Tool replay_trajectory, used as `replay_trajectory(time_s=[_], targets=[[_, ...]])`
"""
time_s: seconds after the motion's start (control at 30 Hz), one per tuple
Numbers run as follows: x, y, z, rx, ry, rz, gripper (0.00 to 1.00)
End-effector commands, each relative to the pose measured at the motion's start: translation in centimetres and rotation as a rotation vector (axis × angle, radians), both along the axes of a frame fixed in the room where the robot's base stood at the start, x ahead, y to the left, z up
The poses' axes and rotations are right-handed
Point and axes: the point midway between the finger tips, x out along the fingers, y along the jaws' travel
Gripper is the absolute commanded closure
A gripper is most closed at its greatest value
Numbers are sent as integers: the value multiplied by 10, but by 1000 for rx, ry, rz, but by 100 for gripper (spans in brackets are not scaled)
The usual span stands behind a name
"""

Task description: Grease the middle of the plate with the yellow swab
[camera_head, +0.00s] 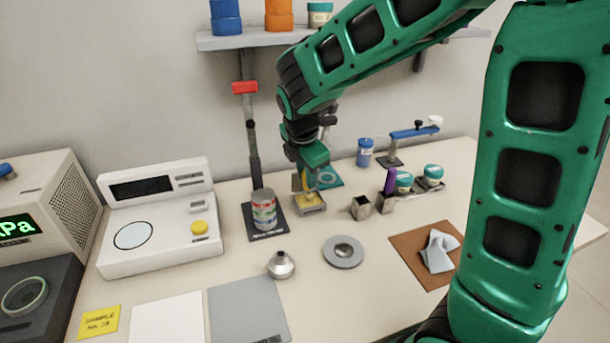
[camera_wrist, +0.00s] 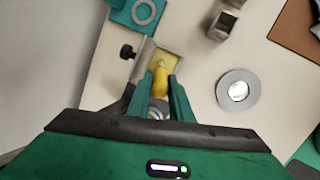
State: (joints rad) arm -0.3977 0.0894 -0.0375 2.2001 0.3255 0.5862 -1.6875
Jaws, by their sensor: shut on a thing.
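My gripper (camera_head: 305,188) is shut on the yellow swab (camera_wrist: 160,82), which points away from the wrist between the two fingers (camera_wrist: 160,95). The swab's pale tip lies over the yellow inside of a small grey metal tray (camera_head: 310,209), also in the wrist view (camera_wrist: 176,47). I cannot tell whether the tip touches it. A round grey disc with a shiny middle (camera_head: 343,262) lies flat on the table, right of and nearer than my gripper; it also shows in the wrist view (camera_wrist: 226,100). A teal square with a pale ring (camera_head: 335,183) lies behind my gripper. Which one is the plate is not clear.
A striped can (camera_head: 264,210) stands on a dark mat left of my gripper. Small metal holders (camera_head: 361,208) and teal-lidded jars (camera_head: 433,172) stand to the right. A metal funnel-like piece (camera_head: 280,265) is in front. A brown mat with a cloth (camera_head: 438,250) lies at right.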

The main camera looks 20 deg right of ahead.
Motion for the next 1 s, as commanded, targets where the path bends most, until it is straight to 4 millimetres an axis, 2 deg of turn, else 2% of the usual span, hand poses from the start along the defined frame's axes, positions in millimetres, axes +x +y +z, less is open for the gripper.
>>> replay_trajectory(time_s=[0.4,1.0], targets=[[-1,0,0,0,4,0,100],[0,0,41,0,-1,0,100]])
